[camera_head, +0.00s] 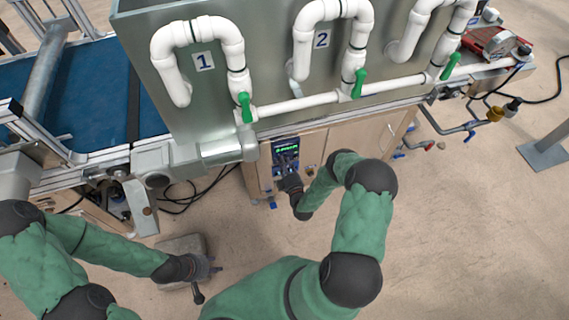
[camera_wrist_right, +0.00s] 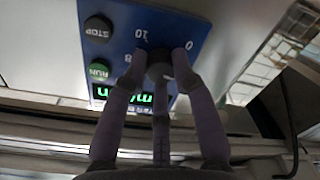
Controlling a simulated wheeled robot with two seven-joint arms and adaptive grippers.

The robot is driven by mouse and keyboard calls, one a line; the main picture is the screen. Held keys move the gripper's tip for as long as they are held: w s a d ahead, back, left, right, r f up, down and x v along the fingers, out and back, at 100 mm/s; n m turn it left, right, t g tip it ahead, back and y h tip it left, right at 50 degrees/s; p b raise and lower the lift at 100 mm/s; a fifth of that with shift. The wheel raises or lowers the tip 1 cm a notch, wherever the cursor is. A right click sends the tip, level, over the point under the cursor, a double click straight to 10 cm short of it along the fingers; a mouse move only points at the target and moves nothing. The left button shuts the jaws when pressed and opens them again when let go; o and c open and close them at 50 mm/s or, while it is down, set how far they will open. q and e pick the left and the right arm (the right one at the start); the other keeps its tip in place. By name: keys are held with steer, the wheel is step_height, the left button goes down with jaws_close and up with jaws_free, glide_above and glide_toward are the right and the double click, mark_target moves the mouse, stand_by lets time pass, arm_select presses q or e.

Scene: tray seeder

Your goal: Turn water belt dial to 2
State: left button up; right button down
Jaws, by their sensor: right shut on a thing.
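The blue control panel (camera_head: 286,146) with a lit green display is on the front of the wooden cabinet below the grey tank. In the right wrist view the panel (camera_wrist_right: 185,22) appears upside down. The dark dial (camera_wrist_right: 159,68) is on it, with 0 and 10 printed around its scale. My right gripper (camera_wrist_right: 160,75) is shut on the dial, its fingers around the knob. The fingers hide the knob's pointer and part of the scale. In the head view my right gripper (camera_head: 289,182) is at the panel's lower edge. My left gripper (camera_head: 207,272) hangs low, away from the panel; its fingers are unclear.
A black STOP button (camera_wrist_right: 98,29) and a green RUN button (camera_wrist_right: 97,70) are beside the dial. White pipes with green valve handles (camera_head: 358,83) run along the tank above. A blue conveyor belt (camera_head: 90,85) is at the left.

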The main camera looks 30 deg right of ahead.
steer(key=shift+s+f, duration=0.1)
steer(key=shift+f, duration=0.05)
steer(key=c, duration=1)
jaws_free()
steer(key=v, duration=1.2)
